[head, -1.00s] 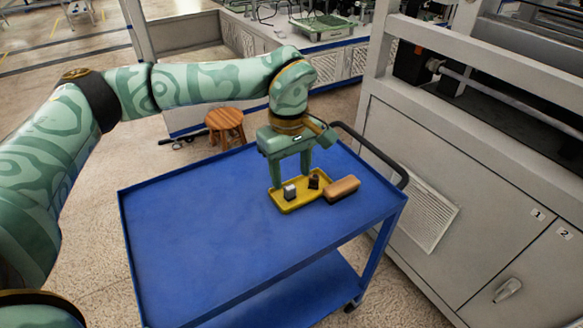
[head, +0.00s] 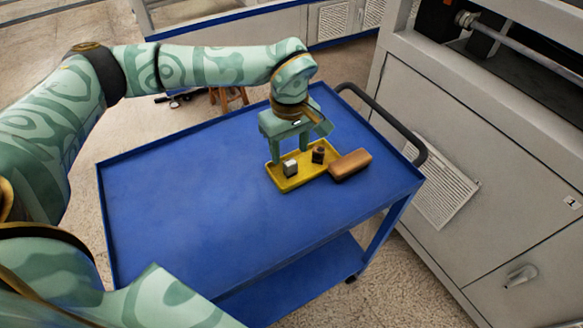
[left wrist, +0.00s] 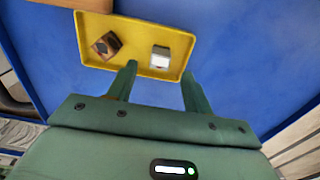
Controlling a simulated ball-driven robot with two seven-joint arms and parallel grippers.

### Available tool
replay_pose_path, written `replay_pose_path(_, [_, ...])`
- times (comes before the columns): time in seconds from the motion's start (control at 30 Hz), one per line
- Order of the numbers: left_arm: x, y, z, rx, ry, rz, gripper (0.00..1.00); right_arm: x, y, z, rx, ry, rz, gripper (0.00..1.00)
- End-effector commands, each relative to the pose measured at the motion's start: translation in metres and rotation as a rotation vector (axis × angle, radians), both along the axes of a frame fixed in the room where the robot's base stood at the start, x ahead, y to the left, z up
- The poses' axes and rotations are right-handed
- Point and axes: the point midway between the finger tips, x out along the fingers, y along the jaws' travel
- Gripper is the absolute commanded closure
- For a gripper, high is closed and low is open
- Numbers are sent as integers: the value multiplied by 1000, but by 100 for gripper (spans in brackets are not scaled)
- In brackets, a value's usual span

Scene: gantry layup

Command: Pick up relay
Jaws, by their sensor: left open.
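A yellow tray (head: 290,184) on the blue cart holds two small blocks. One is a grey block with a pale top (head: 290,168); the other is dark brown (head: 318,155). I cannot tell for sure which one is the relay. The brown block (left wrist: 106,46) lies to the left there. My right gripper is out of view.
A brown, rounded block (head: 350,165) lies against the tray's right side. The blue cart top (head: 190,200) is clear on the left and front. A black handle (head: 385,120) runs along its right end, near a grey cabinet (head: 470,190). A wooden stool (head: 230,98) stands behind.

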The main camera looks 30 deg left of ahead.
Motion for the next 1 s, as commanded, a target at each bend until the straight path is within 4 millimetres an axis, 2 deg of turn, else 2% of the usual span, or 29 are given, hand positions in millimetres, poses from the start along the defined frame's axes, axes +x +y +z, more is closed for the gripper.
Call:
replay_pose_path(0.13, [0,-1,-13,-1,3,0,49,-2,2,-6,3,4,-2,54])
replay_pose_path(0.37, [0,-1,-51,0,4,1,49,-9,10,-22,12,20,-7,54])
replay_pose_path(0.6, [0,-1,-52,0,-1,1,49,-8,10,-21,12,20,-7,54])
replay_pose_path(0.63, [0,-1,-52,0,-1,1,55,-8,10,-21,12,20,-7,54])
replay_pose_path(0.7, [0,-1,-52,0,-1,0,74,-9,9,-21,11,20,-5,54])
replay_pose_path(0.8, [0,-1,-52,0,-1,0,97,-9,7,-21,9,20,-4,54])
replay_pose_path(1.0, [0,-1,-52,0,-1,0,97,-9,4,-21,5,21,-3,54])
